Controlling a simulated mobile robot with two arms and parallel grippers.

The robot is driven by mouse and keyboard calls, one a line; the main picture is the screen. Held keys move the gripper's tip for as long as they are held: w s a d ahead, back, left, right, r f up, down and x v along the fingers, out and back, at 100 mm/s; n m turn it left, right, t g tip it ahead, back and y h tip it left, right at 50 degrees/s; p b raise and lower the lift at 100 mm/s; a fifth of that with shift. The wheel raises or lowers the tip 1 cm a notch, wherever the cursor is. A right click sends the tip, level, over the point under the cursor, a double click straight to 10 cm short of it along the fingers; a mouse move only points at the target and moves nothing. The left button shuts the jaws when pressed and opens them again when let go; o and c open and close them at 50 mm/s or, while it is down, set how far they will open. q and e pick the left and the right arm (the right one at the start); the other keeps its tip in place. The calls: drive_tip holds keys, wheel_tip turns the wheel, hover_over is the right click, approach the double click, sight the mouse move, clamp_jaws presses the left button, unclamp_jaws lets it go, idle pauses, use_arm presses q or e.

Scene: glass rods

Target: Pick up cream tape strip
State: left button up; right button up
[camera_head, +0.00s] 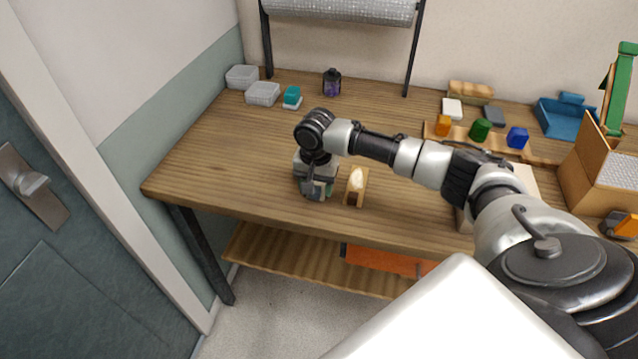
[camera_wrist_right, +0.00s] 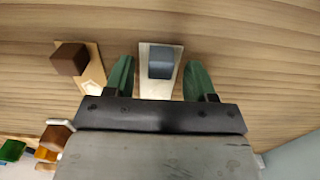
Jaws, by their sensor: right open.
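A pale cream strip (camera_wrist_right: 156,90) lies on the wooden table in the right wrist view, with a blue-grey block (camera_wrist_right: 161,63) on it. My right gripper (camera_wrist_right: 160,75) is open, its green fingers on either side of the strip, with gaps showing on both sides. In the head view my right gripper (camera_head: 318,195) points down over the table near its front edge. There the gripper hides the strip. My left gripper is not in view.
Grey containers (camera_head: 262,94), a teal block (camera_head: 292,95) and a dark jar (camera_head: 332,82) stand at the back left. Colored blocks (camera_head: 480,129) and a blue bin (camera_head: 560,118) are at right.

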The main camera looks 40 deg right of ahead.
drive_tip(key=shift+f, duration=0.6)
drive_tip(key=c, duration=1)
drive_tip(key=shift+r, duration=0.15)
